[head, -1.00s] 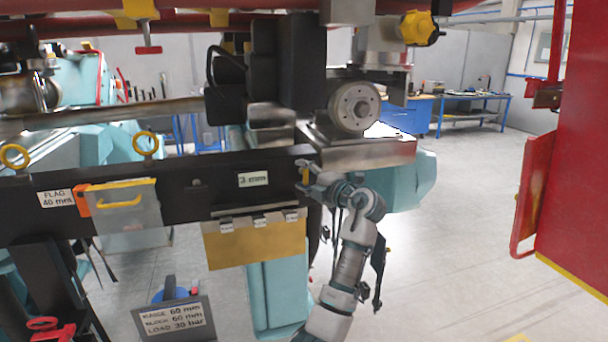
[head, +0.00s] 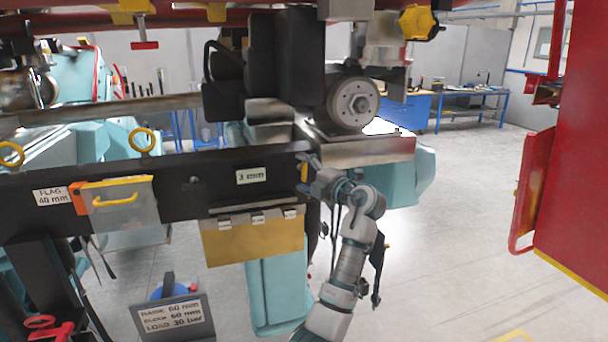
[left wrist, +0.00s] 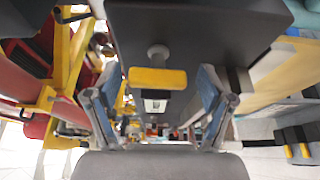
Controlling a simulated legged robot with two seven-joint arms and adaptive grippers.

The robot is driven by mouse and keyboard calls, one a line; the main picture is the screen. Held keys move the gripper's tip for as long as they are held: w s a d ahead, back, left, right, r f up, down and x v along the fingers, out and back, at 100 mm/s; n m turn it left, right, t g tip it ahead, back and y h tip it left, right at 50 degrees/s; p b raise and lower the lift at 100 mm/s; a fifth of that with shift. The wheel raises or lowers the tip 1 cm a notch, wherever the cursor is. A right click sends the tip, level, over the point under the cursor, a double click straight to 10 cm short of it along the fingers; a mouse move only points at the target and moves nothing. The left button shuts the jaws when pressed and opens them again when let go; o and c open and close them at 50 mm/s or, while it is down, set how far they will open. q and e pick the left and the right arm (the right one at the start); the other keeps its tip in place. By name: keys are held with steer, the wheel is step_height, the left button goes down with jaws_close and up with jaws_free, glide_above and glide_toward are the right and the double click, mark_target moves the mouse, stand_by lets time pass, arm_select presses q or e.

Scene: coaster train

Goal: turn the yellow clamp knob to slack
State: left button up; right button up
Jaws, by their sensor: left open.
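The yellow clamp knob (left wrist: 157,78) is a short flat bar on a grey stem below a black beam in the left wrist view. In the head view it is a small upright yellow piece (head: 304,172) at the right end of the black beam (head: 215,181). My left gripper (head: 310,170) is at that beam end, close to the knob. In the left wrist view my left gripper (left wrist: 158,92) is open, with one finger on each side of the knob and a gap to both. The right gripper is out of view.
A plate labelled 3 mm (head: 252,176) is on the beam, with a hinged tan flap (head: 253,242) below. A metal block with a round wheel (head: 352,103) stands above the gripper. Another yellow knob (head: 418,22) is at upper right. A red cabinet (head: 575,180) stands right; floor between is clear.

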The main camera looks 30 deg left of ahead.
arm_select(q)
steer(key=v, duration=1.1)
steer(key=shift+w+d, duration=0.15)
steer(key=shift+d, duration=0.3)
steer(key=shift+a+f, duration=0.1)
